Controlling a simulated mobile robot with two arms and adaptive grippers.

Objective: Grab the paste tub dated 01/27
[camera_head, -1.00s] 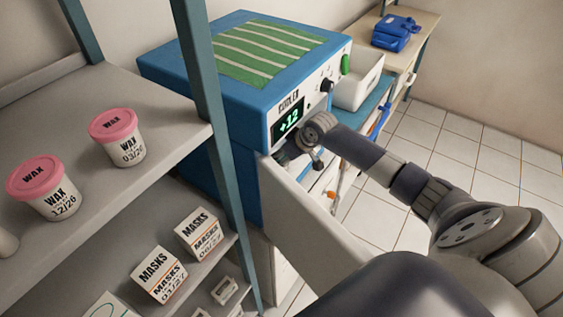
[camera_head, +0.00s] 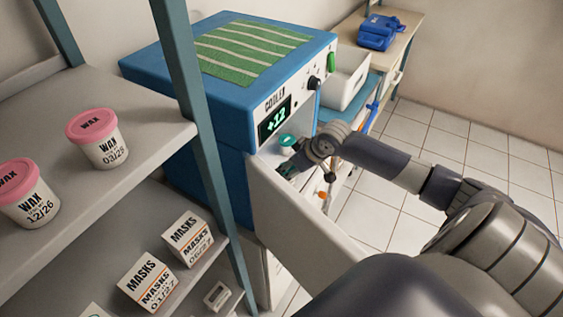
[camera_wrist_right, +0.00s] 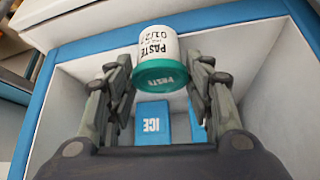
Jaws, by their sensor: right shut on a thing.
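A white paste tub with a green lid (camera_wrist_right: 160,55) sits between the fingers of my right gripper (camera_wrist_right: 158,82) in the wrist view. Its date begins 01/2; the last digit is hard to read near the edge. The right gripper is shut on this tub, above the cooler's white interior. In the head view my right gripper (camera_head: 288,170) is at the cooler's opening, under the +12 display. A small green lid (camera_head: 287,140) shows just beside it; I cannot tell if it belongs to the held tub. My left gripper is not in view.
The blue cooler (camera_head: 160,65) has its pale door (camera_head: 310,235) open. A blue ice pack (camera_wrist_right: 153,122) lies inside. A shelf at left holds wax tubs (camera_head: 97,140) and masks boxes (camera_head: 148,283). The tiled floor at right is clear.

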